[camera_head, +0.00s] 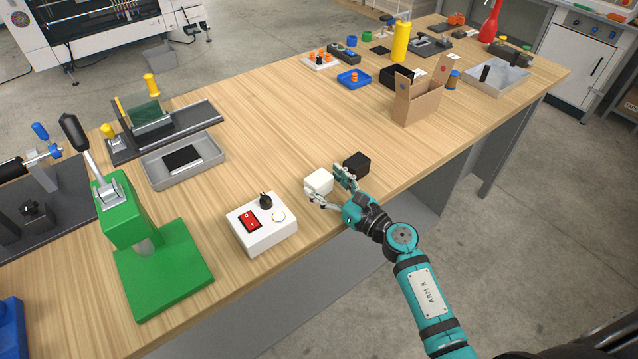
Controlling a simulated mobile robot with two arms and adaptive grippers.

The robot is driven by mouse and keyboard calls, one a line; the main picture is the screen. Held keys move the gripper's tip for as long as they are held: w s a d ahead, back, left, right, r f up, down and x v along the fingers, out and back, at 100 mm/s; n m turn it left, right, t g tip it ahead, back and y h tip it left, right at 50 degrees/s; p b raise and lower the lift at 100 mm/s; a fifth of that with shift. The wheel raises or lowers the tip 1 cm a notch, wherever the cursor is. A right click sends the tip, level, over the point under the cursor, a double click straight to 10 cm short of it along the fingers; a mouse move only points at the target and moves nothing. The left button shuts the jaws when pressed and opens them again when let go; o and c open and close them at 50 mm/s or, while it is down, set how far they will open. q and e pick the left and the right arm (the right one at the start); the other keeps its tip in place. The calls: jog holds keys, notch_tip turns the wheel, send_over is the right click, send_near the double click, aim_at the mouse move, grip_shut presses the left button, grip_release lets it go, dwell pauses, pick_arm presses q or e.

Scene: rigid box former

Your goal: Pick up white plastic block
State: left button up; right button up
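The white plastic block (319,180) sits on the wooden table near its front edge. My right gripper (324,184) reaches in from the lower right, low over the table. Its two fingers are spread apart, one at the near left side of the white block and one at its right side. I cannot tell whether either finger touches the block. A black block (356,165) stands just right of the far finger. My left gripper is out of view.
A white control box (262,232) with a red switch and black knob stands left of the white block. A green press (160,265) and grey tray (205,165) are further left. An open cardboard box (417,103) stands back right. The table behind the block is clear.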

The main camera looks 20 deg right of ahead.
jog(key=c, duration=1)
jog(key=shift+r, duration=0.1)
